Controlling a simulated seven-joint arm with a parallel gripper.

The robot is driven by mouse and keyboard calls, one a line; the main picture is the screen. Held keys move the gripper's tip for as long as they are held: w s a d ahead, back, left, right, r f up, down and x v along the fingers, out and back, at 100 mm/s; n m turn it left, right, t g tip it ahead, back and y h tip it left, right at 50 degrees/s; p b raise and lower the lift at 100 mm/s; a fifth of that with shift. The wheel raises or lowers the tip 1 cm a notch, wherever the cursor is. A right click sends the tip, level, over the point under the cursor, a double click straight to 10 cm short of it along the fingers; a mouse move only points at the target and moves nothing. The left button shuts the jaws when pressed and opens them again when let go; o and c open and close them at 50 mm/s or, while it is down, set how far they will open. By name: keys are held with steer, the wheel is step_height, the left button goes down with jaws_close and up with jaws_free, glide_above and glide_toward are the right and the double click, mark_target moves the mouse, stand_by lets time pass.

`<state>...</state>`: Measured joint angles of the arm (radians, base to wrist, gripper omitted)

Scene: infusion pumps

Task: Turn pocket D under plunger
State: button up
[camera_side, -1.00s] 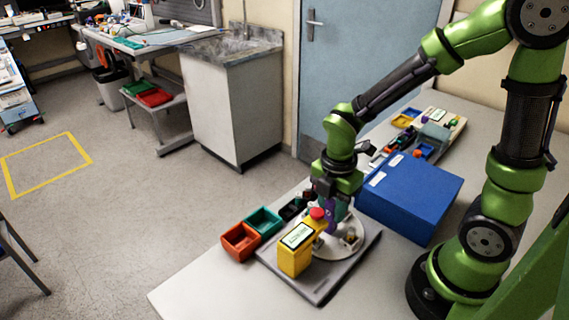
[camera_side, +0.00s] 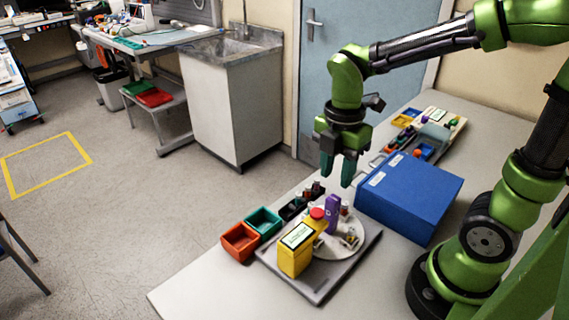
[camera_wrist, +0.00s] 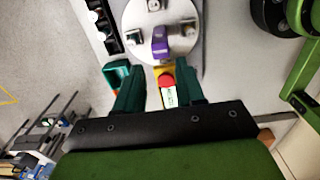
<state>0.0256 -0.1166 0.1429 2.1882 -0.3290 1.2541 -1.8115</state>
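A white round turntable (camera_side: 350,246) lies on a grey base plate (camera_side: 318,291); it also shows in the wrist view (camera_wrist: 181,16). It carries small pockets, one holding a vial (camera_side: 344,208). A purple upright part (camera_side: 332,213) stands at the turntable, next to a yellow unit (camera_side: 294,262) with a display and a red round top (camera_side: 317,213). The purple part shows in the wrist view (camera_wrist: 160,42). I cannot read pocket letters or tell which is D. My gripper (camera_side: 338,176) is open and empty, above and behind the turntable, touching nothing.
Orange (camera_side: 240,241) and green (camera_side: 264,221) bins stand left of the plate. A black rack (camera_side: 296,207) with vials stands behind. A blue box (camera_side: 410,193) is close on the right. A second set of equipment (camera_side: 432,132) lies farther back.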

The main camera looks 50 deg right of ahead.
step_height(320, 180, up, 7)
stand_by(0.3)
